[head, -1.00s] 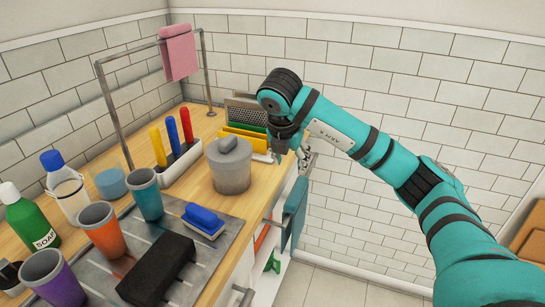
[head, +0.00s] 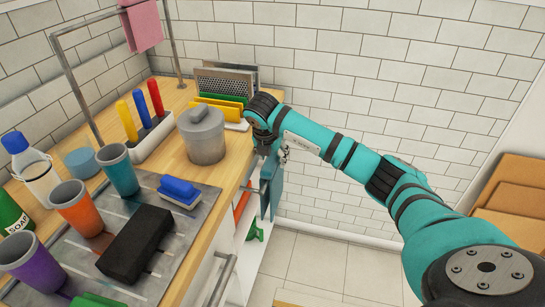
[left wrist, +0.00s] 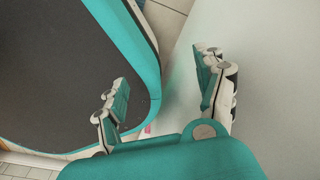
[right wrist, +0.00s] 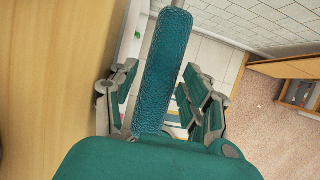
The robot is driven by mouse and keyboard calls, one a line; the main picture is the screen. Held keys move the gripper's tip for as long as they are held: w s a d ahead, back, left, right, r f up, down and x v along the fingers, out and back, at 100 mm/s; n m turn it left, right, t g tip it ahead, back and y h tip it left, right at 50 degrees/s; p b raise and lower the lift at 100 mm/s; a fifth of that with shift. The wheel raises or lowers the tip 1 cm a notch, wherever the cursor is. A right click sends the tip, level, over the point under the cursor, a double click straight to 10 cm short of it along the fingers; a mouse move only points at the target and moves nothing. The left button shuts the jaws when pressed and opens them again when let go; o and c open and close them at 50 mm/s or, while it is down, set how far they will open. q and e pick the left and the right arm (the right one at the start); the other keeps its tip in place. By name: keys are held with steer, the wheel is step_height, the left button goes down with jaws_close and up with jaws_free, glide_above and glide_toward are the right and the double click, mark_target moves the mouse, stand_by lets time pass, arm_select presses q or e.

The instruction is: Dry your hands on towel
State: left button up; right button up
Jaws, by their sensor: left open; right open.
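A teal towel (head: 269,188) hangs at the front side of the counter, over a rail. In the right wrist view the towel (right wrist: 166,65) is seen nearly edge-on as a textured band, running between the fingers of my right gripper (right wrist: 163,88). The fingers stand apart on both sides of it and are not closed on it. In the head view this gripper (head: 283,154) is at the towel's top, partly hidden by its own wrist. My left gripper (left wrist: 163,85) is open and empty; it is outside the head view. A pink towel (head: 141,25) hangs on a metal rack.
The wooden counter (head: 222,157) holds a lidded grey pot (head: 202,135), several cups, a blue brush (head: 179,190), a black block (head: 135,243) and upright boards beside my right wrist. A drawer handle (head: 222,279) projects from the front. Cardboard boxes (head: 513,195) stand at right.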

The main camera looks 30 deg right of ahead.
steer(key=shift+w+d+f, duration=0.15)
steer(key=shift+f, duration=0.4)
steer(key=c, duration=0.9)
steer(key=o, duration=1.2)
steer(key=shift+r, duration=0.1)
steer(key=v, duration=1.1)
steer(key=shift+s+r, duration=0.3)
steer(key=shift+r, duration=0.05)
